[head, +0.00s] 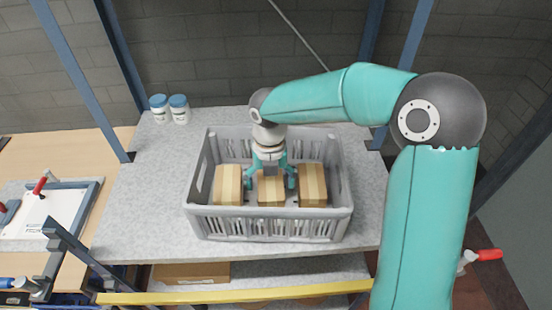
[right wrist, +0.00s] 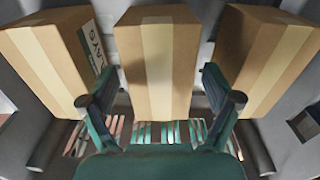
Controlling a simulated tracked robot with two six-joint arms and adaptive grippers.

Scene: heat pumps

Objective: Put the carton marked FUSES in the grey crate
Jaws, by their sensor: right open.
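The grey crate (head: 265,224) stands on the speckled worktop with three brown taped cartons in a row inside. My right gripper (head: 270,178) reaches down into it, open. Its fingers are either side of the middle carton (head: 271,190), with gaps showing in the right wrist view (right wrist: 157,60). The left carton (head: 229,184) has a white and dark green label on its side in the right wrist view (right wrist: 92,47), too oblique to read surely. The right carton (head: 312,184) shows no lettering. I cannot tell which one is marked FUSES. My left gripper is not in view.
Two white jars with blue lids (head: 169,108) stand at the worktop's back left. Blue uprights and a yellow rail (head: 230,295) frame the rack. Another cardboard box (head: 190,272) sits on the shelf below. The worktop left of the crate is clear.

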